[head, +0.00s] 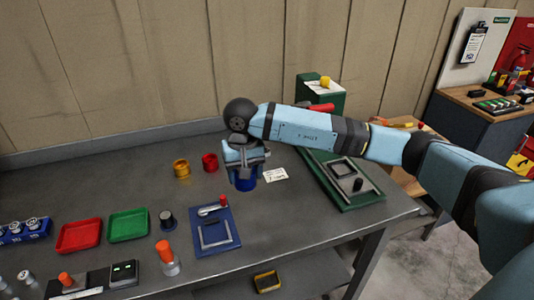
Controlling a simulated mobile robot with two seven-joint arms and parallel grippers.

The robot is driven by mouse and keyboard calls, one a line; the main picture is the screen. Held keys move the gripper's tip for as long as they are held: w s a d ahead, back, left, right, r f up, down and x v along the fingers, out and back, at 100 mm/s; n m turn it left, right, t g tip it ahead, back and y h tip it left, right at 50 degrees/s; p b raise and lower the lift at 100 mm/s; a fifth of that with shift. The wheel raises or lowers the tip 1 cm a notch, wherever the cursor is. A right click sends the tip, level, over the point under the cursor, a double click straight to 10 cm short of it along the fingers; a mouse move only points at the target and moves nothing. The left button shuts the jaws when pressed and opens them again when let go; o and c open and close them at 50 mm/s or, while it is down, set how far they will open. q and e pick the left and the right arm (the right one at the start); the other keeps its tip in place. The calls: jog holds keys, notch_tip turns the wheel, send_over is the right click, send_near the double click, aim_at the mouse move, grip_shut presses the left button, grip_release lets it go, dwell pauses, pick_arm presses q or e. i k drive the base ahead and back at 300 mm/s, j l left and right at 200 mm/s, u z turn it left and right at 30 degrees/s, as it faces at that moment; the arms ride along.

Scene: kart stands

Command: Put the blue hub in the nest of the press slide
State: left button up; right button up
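The blue hub (246,184) is a short blue cylinder directly beneath my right gripper (245,170), between its fingers. The gripper points down and appears shut on the hub; the fingers hide its upper part. I cannot tell whether the hub touches the table. A green slide plate (368,199) lies to the right, with a dark square frame (343,168), which looks like the nest, and a black knob (358,185). The green press body (322,98) with a yellow top stands behind it, partly hidden by my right arm. My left gripper is out of view.
A yellow hub (181,169) and a red hub (210,162) stand left of the gripper. A blue clamp plate (230,240), red tray (79,236) and green tray (128,225) lie nearer the front left.

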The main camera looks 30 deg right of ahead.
aim_at(342, 171)
jog(key=k+l+u, duration=0.2)
jog(key=k+l, duration=0.15)
jog(key=l, duration=0.35)
jog(key=k+l+u, duration=0.25)
jog(key=k+l, duration=0.15)
jog(key=l, duration=0.25)
jog(key=k+l+u, duration=0.2)
jog(key=k+l, duration=0.2)
jog(key=l, duration=0.2)
jog(key=i+l, duration=0.4)
jog(key=i+z, duration=0.05)
